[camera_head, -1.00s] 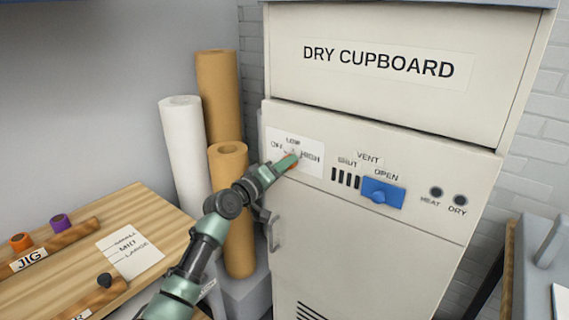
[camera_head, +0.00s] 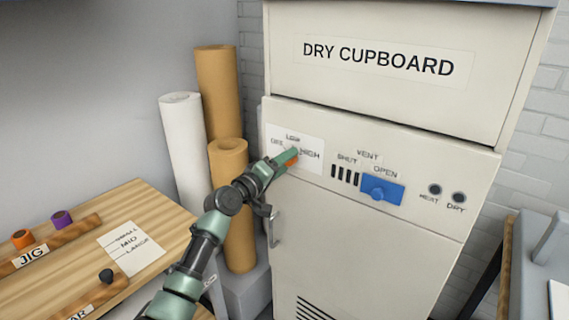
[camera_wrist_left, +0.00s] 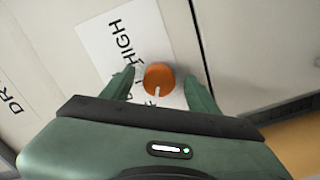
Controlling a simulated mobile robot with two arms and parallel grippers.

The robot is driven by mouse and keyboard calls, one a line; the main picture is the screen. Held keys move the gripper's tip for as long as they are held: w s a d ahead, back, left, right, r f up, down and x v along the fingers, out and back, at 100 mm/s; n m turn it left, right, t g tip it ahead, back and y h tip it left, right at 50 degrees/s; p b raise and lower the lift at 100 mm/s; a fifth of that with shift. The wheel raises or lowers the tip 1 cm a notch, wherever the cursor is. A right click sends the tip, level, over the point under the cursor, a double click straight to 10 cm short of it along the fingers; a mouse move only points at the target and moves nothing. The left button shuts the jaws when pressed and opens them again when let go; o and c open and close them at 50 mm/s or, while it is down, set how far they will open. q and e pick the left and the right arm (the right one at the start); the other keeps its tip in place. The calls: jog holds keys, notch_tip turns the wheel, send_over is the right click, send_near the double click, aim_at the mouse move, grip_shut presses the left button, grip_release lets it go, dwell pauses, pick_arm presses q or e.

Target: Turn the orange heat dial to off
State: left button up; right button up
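The orange heat dial (camera_wrist_left: 159,79) sits on a white label plate (camera_head: 309,168) marked OFF, LOW and HIGH on the dry cupboard's front. My left gripper (camera_head: 287,160) is at the dial and covers most of it in the head view. In the left wrist view my left gripper (camera_wrist_left: 159,88) is open, with one finger on each side of the dial and a gap showing on both sides. The dial's white pointer points toward the bottom of the wrist view, on the OFF side; the lettering there is partly hidden. My right gripper is not in view.
A blue vent slider (camera_head: 380,191) and two dark indicators, HEAT (camera_head: 435,189) and DRY (camera_head: 459,198), are right of the dial. A door handle (camera_head: 273,228) is below my gripper. Rolls (camera_head: 186,140) stand left of the cupboard, behind a wooden bench (camera_head: 150,205).

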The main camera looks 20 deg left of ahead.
pick_arm(q)
jog(key=v, duration=0.8)
jog(key=shift+b, duration=0.4)
jog(key=shift+w, duration=0.1)
